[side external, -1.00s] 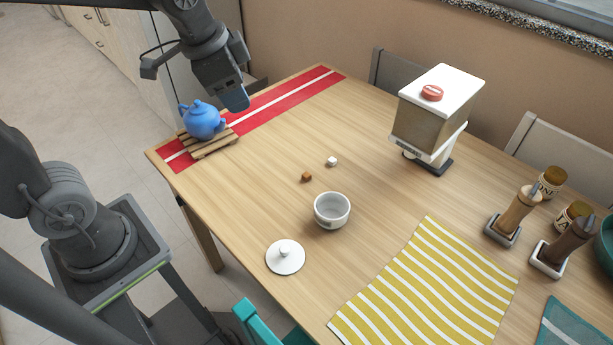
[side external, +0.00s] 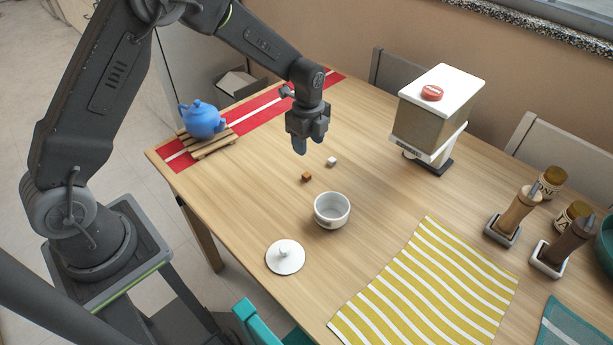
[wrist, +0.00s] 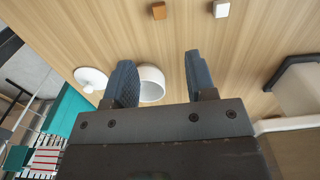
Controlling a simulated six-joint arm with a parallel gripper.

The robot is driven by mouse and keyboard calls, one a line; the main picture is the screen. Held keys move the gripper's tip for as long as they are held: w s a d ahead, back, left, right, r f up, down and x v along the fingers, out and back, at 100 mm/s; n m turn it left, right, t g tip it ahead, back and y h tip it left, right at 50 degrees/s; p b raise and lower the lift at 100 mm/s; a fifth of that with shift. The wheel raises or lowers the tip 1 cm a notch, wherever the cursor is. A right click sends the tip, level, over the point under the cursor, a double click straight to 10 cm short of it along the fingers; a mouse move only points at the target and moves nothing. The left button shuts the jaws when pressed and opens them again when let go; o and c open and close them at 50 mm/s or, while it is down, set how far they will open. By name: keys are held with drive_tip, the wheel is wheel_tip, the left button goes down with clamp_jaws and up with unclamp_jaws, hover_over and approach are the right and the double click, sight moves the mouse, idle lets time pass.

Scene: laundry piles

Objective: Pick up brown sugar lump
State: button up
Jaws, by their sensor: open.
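The brown sugar lump (side external: 306,177) is a small brown cube on the bare wooden table. A white sugar lump (side external: 332,161) lies just up and right of it. My gripper (side external: 306,146) points down above the table, above and close to the lumps in the side view, empty. In the wrist view my gripper (wrist: 158,78) shows two separate fingers, with the brown lump (wrist: 159,11) and the white lump (wrist: 221,9) near the top edge, beyond the fingertips. A white bowl (side external: 331,222) stands below the lumps; it is partly hidden by a finger in the wrist view (wrist: 152,84).
A white lid (side external: 285,258) lies left of the bowl. A blue teapot (side external: 203,119) stands on a wooden trivet (side external: 214,147) at the left. A white-topped dispenser (side external: 436,117) stands at the right. A yellow striped cloth (side external: 425,290) lies in front. The table around the lumps is clear.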

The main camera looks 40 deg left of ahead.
hover_over(307, 174)
drive_tip(key=f, duration=0.6)
drive_tip(key=shift+s+d+f, duration=0.15)
drive_tip(key=shift+d+f, duration=0.05)
drive_tip(key=shift+d, duration=0.05)
drive_tip(key=shift+a+f, duration=0.15)
drive_tip(key=shift+f, duration=1.2)
drive_tip(key=shift+a+f, duration=0.1)
drive_tip(key=shift+f, duration=1.2)
drive_tip(key=shift+c, duration=0.3)
clamp_jaws()
